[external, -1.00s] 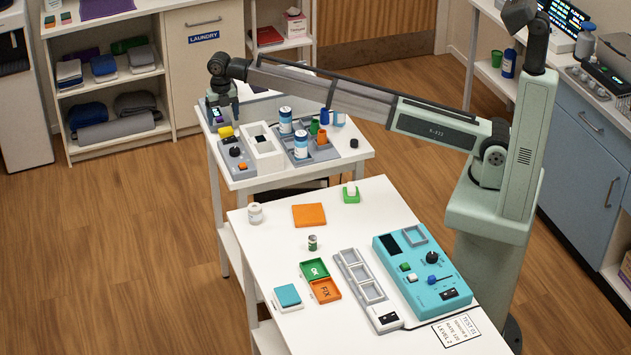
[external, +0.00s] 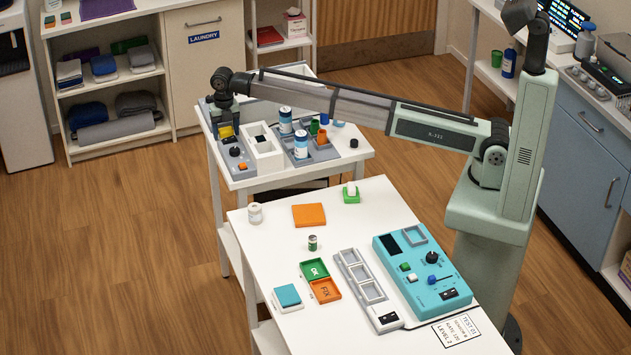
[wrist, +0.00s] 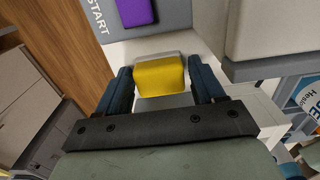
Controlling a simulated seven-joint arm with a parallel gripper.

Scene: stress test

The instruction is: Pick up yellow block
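The yellow block (external: 226,132) sits at the left part of the far white table, on a grey panel. My gripper (external: 224,124) is right above it, pointing down, with its fingers close to the block's top. In the wrist view the yellow block (wrist: 160,75) lies between the two dark blue fingers of my gripper (wrist: 161,85), one on each side. The fingers are apart, and a narrow gap shows at the block's right side. I cannot tell whether the left finger touches it.
A purple block (wrist: 135,11) lies on the grey START panel ahead of the yellow block. A white box (external: 262,152) stands close on the right, and the grey tray (external: 325,155) with bottles is beyond it. The near table (external: 270,262) holds other items.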

